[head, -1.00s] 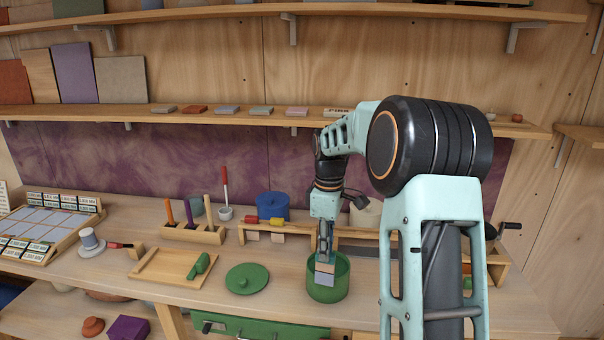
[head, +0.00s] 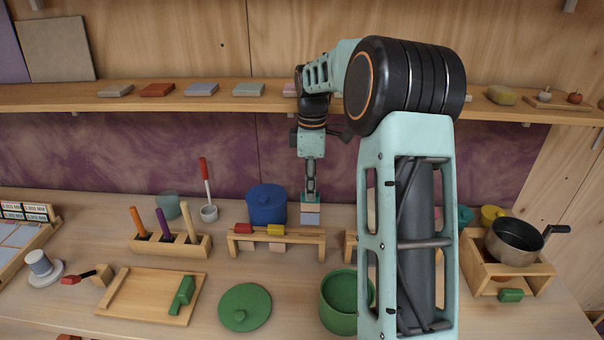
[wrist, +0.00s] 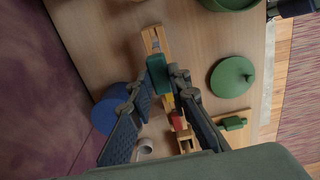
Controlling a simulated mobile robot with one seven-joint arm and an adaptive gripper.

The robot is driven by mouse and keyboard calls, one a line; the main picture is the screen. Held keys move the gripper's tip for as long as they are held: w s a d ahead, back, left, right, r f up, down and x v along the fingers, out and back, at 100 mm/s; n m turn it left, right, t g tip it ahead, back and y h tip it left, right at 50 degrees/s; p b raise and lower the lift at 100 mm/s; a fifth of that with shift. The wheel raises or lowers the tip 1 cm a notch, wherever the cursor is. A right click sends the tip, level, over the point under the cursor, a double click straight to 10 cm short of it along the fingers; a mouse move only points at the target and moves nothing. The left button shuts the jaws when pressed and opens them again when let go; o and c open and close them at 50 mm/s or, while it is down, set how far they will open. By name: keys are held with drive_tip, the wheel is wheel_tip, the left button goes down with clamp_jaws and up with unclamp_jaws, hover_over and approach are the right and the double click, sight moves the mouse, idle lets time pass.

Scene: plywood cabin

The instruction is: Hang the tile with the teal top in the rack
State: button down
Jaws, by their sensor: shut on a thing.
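My gripper (head: 310,192) is shut on the tile with the teal top (head: 311,214), whose pale, grey-blue-ended body hangs below the fingers. In the wrist view the teal top (wrist: 158,74) shows between the fingertips. The tile is above the right part of the wooden rack (head: 300,239); it hides some of what is behind it. A tile with a red top (head: 243,229) and a tile with a yellow top (head: 275,230) hang in the rack, left of the held tile. The wrist view also shows the rack (wrist: 151,42) beneath the gripper.
A blue lidded pot (head: 266,205) stands behind the rack. A green pot (head: 338,310) and its green lid (head: 245,307) are in front. A peg stand (head: 190,246) is at the left. The shelf (head: 200,103) runs behind my arm.

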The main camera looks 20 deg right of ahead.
drive_tip(key=shift+w, duration=0.4)
drive_tip(key=shift+s+f+b, duration=0.15)
drive_tip(key=shift+f+b, duration=0.55)
wheel_tip(320, 180, down, 2)
drive_tip(key=shift+f+b, duration=0.2)
drive_tip(key=shift+b, duration=0.9)
drive_tip(key=shift+f, duration=0.35)
wheel_tip(320, 180, down, 8)
drive_tip(key=b, duration=0.4)
idle(0.5)
drive_tip(key=c, duration=1.7)
unclamp_jaws()
drive_tip(key=shift+c, duration=0.2)
